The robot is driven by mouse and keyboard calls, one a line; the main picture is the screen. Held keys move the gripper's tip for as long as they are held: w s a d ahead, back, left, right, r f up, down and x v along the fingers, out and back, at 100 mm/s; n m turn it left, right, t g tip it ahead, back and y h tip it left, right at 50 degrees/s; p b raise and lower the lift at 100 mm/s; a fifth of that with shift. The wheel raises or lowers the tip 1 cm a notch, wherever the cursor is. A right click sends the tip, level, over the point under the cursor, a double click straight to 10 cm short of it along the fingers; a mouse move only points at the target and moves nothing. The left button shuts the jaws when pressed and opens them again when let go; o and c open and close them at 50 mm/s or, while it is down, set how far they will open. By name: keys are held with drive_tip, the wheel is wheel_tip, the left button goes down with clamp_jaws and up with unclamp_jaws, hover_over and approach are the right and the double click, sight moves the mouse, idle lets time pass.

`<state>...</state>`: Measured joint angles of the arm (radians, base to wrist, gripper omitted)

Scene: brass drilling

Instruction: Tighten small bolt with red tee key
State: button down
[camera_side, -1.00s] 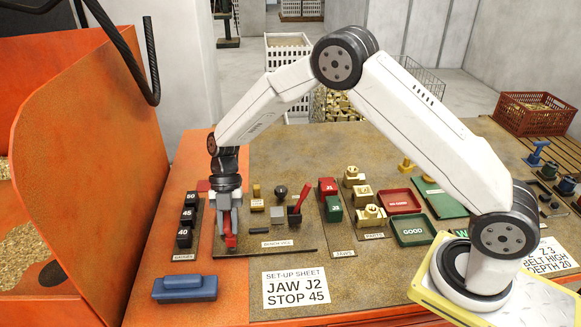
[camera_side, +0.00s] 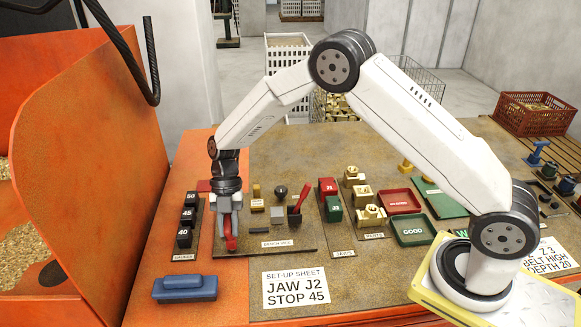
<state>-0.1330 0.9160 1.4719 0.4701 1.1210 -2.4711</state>
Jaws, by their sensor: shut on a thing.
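My gripper (camera_side: 230,228) points down at the left end of the bench-vice board (camera_side: 285,251). It is shut on the red tee key (camera_side: 231,242), whose red part shows at and below the fingertips. The small bolt cannot be made out; my gripper and the key may hide it. I cannot tell whether the key touches anything below.
Black blocks marked 50, 45 and 40 (camera_side: 185,238) stand close left of my gripper. A red-handled lever (camera_side: 295,211) stands to the right. A blue block (camera_side: 185,288) and the set-up sheet (camera_side: 295,289) lie in front. Red and green jaws (camera_side: 333,211) stand further right.

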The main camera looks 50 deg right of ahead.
idle(0.7)
drive_tip(key=shift+m+t+y, duration=0.4)
drive_tip(key=shift+m+t, duration=0.1)
drive_tip(key=shift+m, duration=0.7)
